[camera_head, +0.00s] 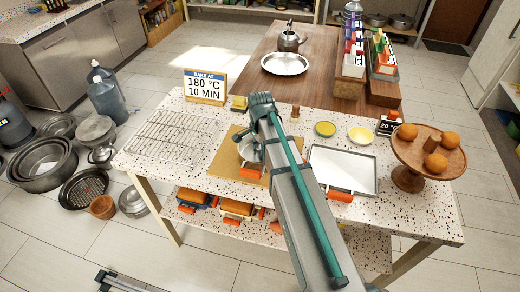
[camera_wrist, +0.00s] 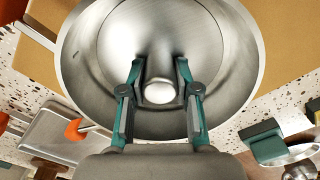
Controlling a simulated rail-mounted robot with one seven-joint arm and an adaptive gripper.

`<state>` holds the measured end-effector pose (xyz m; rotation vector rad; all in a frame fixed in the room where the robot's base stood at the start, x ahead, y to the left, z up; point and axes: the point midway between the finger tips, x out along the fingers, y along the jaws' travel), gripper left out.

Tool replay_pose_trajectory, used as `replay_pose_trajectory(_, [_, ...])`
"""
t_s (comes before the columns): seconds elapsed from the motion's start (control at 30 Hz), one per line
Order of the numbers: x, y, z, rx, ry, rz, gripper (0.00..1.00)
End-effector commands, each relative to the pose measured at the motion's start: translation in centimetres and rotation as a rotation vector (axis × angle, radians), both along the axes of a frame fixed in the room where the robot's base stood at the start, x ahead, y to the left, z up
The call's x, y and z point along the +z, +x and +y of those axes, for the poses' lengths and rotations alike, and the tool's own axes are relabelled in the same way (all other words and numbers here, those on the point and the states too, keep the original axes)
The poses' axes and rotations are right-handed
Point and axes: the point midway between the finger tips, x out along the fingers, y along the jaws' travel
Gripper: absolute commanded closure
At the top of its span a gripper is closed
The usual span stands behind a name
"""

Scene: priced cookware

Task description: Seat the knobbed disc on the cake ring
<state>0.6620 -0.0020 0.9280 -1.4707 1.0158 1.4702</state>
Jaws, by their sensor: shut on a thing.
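My gripper (camera_wrist: 159,72) is shut on the rounded knob (camera_wrist: 160,93) of a shiny metal disc, the knobbed disc (camera_wrist: 150,35), in the wrist view. A wide, round metal rim surrounds the knob, over a tan board (camera_wrist: 288,30). I cannot tell which part of this metal is disc and which, if any, is the cake ring, nor whether they touch. In the head view my arm hides most of this spot; only a bit of grey metal (camera_head: 248,150) shows above the tan board (camera_head: 224,162).
On the speckled table (camera_head: 135,160) a wire rack (camera_head: 167,136) lies left of the board and a metal tray (camera_head: 343,170) right of it. A wooden stand (camera_head: 408,157) with orange balls is at the right.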

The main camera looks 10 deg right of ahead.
Motion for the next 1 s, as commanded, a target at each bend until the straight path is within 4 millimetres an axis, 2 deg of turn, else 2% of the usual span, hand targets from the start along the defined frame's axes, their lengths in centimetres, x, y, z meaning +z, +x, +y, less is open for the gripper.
replay_pose_trajectory(0.17, [0.02, 0.00, 0.00, 0.000, 0.000, 0.000, 1.00])
replay_pose_trajectory(0.2, [0.02, 0.00, 0.00, 0.000, 0.000, 0.000, 0.66])
replay_pose_trajectory(0.37, [0.03, 0.00, 0.00, 0.000, 0.000, 0.000, 0.40])
replay_pose_trajectory(0.57, [0.03, 0.00, 0.00, 0.000, 0.000, 0.000, 0.40])
replay_pose_trajectory(0.8, [0.03, 0.00, 0.00, 0.000, 0.000, 0.000, 0.07])
replay_pose_trajectory(1.0, [0.03, 0.00, 0.00, 0.000, 0.000, 0.000, 0.07])
